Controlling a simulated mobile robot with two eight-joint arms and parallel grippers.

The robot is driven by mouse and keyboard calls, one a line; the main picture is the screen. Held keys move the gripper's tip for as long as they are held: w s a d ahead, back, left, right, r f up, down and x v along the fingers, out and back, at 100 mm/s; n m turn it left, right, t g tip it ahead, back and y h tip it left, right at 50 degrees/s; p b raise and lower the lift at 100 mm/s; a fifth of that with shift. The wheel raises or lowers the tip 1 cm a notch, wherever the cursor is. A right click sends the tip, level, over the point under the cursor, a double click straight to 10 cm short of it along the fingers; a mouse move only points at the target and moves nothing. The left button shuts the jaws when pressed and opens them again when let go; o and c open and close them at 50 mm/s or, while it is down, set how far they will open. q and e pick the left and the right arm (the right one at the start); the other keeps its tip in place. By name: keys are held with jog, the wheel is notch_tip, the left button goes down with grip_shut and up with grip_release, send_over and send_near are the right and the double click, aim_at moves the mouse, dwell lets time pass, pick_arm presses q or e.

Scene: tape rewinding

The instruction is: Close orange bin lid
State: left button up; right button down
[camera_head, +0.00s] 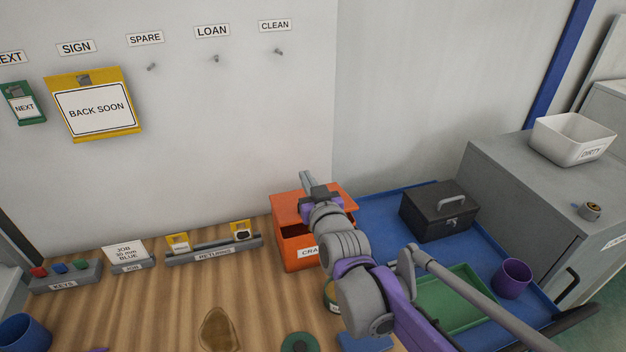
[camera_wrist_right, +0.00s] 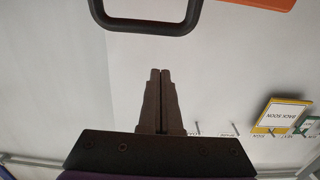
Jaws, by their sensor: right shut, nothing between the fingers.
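The orange bin (camera_head: 296,255) stands at the back right of the wooden bench, with a label on its front partly hidden by my right arm. Its orange lid (camera_head: 287,204) is raised, with a dark opening under its front edge. My right gripper (camera_head: 306,178) is over the lid in the head view, fingers shut and empty, pointing toward the wall. Whether it touches the lid cannot be told. In the right wrist view the shut fingertips (camera_wrist_right: 160,72) point at a dark loop (camera_wrist_right: 146,22), with an orange edge (camera_wrist_right: 262,3) at top right. My left gripper is not in view.
A blue tray surface (camera_head: 380,220) right of the bin holds a dark toolbox (camera_head: 437,213), a green tray (camera_head: 455,300) and a purple cup (camera_head: 512,278). The returns rack (camera_head: 215,252) stands left of the bin. The wall is close behind.

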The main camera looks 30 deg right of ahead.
jog(key=shift+s+a+f+t, duration=0.15)
jog(key=shift+s+f+t, duration=0.15)
jog(key=shift+s, duration=0.3)
jog(key=shift+w+a+f, duration=0.1)
jog(key=shift+f, duration=0.25)
jog(key=shift+w+a+f+t+h+b, duration=0.15)
jog(key=shift+f+t+b, duration=0.2)
jog(key=shift+f+b, duration=0.3)
jog(key=shift+w+f+t+h+b, duration=0.15)
jog(key=shift+f+t+b, duration=0.2)
jog(key=shift+f+b, duration=0.25)
jog(key=s+b, duration=0.1)
jog(key=s+f+t+b, duration=0.1)
jog(key=shift+a+t+b, duration=0.2)
jog(key=shift+t+b, duration=0.1)
jog(key=shift+b, duration=0.1)
jog(key=shift+s+f+h+b, duration=0.25)
jog(key=shift+s+h+b, duration=0.05)
jog(key=shift+s+b, duration=0.05)
jog(key=shift+a+f, duration=0.15)
jog(key=shift+f, duration=0.4)
pick_arm(q)
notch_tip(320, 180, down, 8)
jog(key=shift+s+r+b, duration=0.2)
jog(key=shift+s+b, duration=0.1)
jog(key=shift+b, duration=0.05)
pick_arm(e)
jog(key=shift+s+f, duration=0.1)
jog(key=shift+s, duration=0.2)
